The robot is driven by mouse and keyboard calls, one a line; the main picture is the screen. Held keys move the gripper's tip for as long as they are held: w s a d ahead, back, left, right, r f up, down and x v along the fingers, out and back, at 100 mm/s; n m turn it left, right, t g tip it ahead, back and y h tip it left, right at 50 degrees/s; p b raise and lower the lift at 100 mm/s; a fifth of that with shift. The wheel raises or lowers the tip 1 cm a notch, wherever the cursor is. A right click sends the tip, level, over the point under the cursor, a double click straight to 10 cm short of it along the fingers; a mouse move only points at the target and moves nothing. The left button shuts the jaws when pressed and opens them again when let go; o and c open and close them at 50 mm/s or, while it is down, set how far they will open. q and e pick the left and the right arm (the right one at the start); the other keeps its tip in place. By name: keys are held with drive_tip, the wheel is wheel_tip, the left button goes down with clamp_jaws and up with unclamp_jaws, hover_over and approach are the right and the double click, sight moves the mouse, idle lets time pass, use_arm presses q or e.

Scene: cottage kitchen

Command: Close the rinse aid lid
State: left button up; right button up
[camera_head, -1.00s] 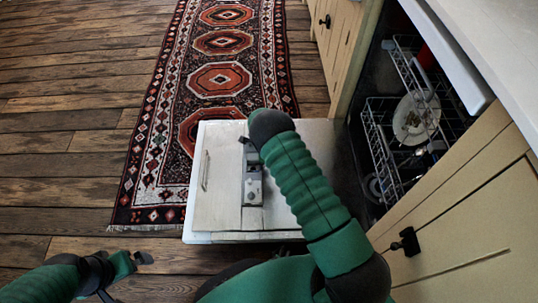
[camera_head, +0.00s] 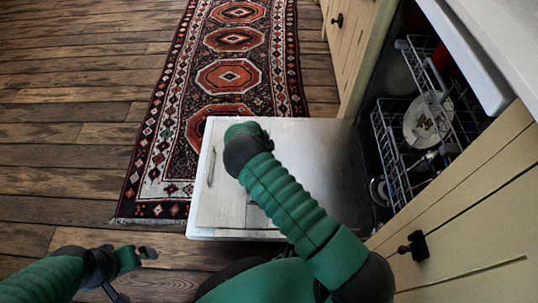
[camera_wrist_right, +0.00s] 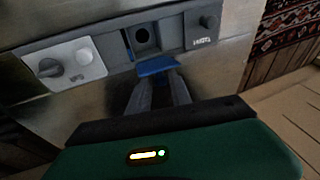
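The rinse aid lid (camera_wrist_right: 157,66) is a small blue flap, standing open below a round dark opening (camera_wrist_right: 146,38) in the grey dispenser panel (camera_wrist_right: 112,45) in the right wrist view. My right gripper (camera_wrist_right: 158,82) has its two grey fingers close together, with nothing seen between them. Their tips are right at the blue lid's near edge; I cannot tell whether they touch it. In the head view my right forearm hides the dispenser and the right fingers. My left gripper (camera_head: 132,272) is at the lower left, empty, fingers apart, away from the door.
The dishwasher door (camera_head: 208,208) lies folded down flat. A rack (camera_head: 392,150) with a dirty plate (camera_head: 425,122) is inside the machine at right. Cabinets (camera_head: 470,235) border the right side. A patterned rug (camera_head: 165,165) and open wooden floor lie to the left.

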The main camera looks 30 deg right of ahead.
drive_tip(key=shift+o, duration=1.2)
drive_tip(key=shift+r, duration=0.15)
drive_tip(key=p+v, duration=0.9)
drive_tip(key=v, duration=0.7)
drive_tip(key=shift+a+r, duration=0.15)
drive_tip(key=shift+r, duration=0.05)
